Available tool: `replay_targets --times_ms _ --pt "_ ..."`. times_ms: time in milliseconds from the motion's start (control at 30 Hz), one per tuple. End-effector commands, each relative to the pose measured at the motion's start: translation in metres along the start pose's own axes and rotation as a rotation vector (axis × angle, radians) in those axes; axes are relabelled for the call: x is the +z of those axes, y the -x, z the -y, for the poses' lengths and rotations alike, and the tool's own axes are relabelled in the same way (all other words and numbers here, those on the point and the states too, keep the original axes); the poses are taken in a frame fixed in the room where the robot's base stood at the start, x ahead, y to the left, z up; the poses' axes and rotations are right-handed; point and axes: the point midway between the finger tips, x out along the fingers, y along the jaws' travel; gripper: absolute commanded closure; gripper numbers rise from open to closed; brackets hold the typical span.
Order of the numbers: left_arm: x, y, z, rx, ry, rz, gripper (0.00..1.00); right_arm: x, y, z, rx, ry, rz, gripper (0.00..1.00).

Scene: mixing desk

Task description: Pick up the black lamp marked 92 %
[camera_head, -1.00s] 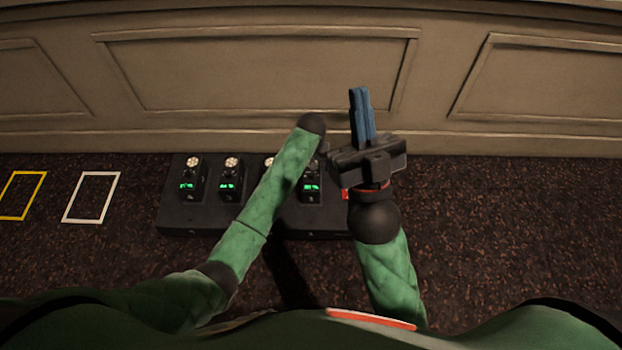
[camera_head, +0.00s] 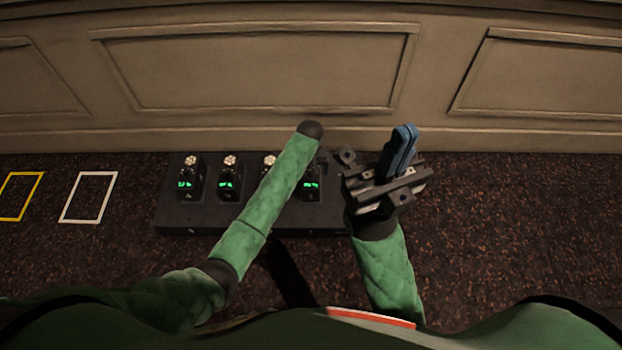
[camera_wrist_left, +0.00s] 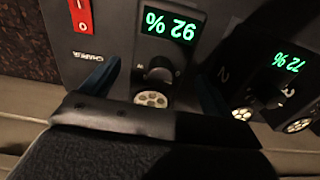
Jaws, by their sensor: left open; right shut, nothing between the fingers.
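The black lamp marked 92 % (camera_wrist_left: 163,58) stands in the charger in the left wrist view, its green display upside down and its round white bulb nearer the camera. My left gripper (camera_wrist_left: 158,75) is open, with one blue finger on each side of this lamp and nothing gripped. Whether the fingers touch it, I cannot tell. In the head view my left forearm crosses the charger and my left gripper is mostly hidden. The rightmost lamp there (camera_head: 310,184) appears to be this one; its digits are unreadable. My right gripper (camera_head: 404,133) is shut and empty, right of the charger.
A lamp marked 72 % (camera_wrist_left: 268,90) stands beside it. The black charger (camera_head: 200,219) holds several lamps in a row near the panelled wall (camera_head: 260,70). It has a red switch (camera_wrist_left: 81,15). A white outline (camera_head: 88,197) and a yellow outline (camera_head: 20,196) lie left on the clear desk.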

Motion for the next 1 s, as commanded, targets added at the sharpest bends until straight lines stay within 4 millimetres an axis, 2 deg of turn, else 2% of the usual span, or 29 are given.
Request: replay_targets --times_ms 100,300,567,1000 --pt "-0.003 -0.019 -0.002 -0.001 0.0 0.002 0.13 0.001 0.008 0.001 0.007 -0.017 -0.008 1.0" --pt "-0.004 -0.042 -0.002 -0.001 0.0 0.001 0.13 0.003 0.011 0.004 0.017 -0.043 -0.015 1.0" --pt "-0.004 -0.044 -0.002 0.0 0.0 0.0 0.13 0.003 0.009 0.004 0.018 -0.048 -0.017 1.0" --pt "-0.004 -0.044 -0.002 -0.001 0.0 0.001 0.95 0.004 0.009 0.004 0.018 -0.047 -0.017 1.0"
